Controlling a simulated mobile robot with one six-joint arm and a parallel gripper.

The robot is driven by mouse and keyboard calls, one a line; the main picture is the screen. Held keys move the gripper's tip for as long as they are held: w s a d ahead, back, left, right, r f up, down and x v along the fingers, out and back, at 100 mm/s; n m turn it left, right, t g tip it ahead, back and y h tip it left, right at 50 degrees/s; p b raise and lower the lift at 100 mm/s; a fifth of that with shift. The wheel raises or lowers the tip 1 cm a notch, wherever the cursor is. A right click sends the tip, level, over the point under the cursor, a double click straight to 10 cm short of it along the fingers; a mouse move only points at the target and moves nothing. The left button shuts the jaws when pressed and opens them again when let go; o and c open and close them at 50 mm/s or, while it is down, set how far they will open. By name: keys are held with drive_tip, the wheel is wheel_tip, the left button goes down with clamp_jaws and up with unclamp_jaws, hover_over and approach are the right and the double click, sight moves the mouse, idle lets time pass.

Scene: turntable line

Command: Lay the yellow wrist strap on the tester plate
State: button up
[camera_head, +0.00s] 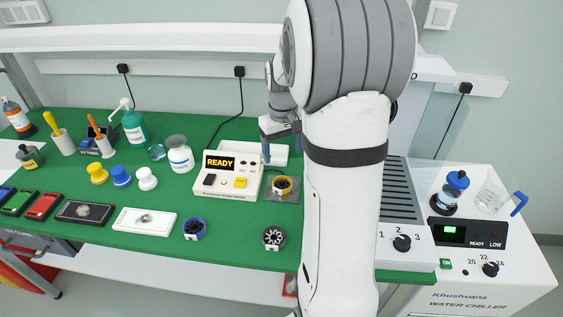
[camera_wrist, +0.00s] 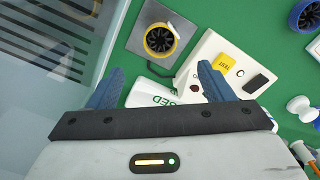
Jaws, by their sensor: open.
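The yellow wrist strap (camera_head: 283,187), a coil with a dark inside, lies on the grey tester plate (camera_head: 294,196) just right of the white tester (camera_head: 226,188). In the wrist view the yellow strap (camera_wrist: 160,40) sits within the edges of the plate (camera_wrist: 136,41). My gripper (camera_head: 281,150) is behind the plate, above the green bench. In the wrist view its blue fingers (camera_wrist: 160,72) are spread, with nothing held between them, and the strap is apart from them. The tester's display reads READY.
A white container with lettering (camera_wrist: 150,96) lies below my fingers. Bottles and phones fill the left; a vented unit (camera_head: 402,238) and water chiller (camera_head: 490,270) stand right.

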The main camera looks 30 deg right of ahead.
drive_tip(key=s+a+r+t, duration=0.1)
drive_tip(key=s+a+r, duration=0.1)
drive_tip(key=s+a, duration=0.5)
drive_tip(key=s+a+r+t, duration=0.1)
drive_tip(key=s+a+r, duration=0.2)
drive_tip(key=s+a, duration=0.4)
drive_tip(key=s, duration=0.5)
drive_tip(key=shift+a+t, duration=0.15)
drive_tip(key=shift+t, duration=0.25)
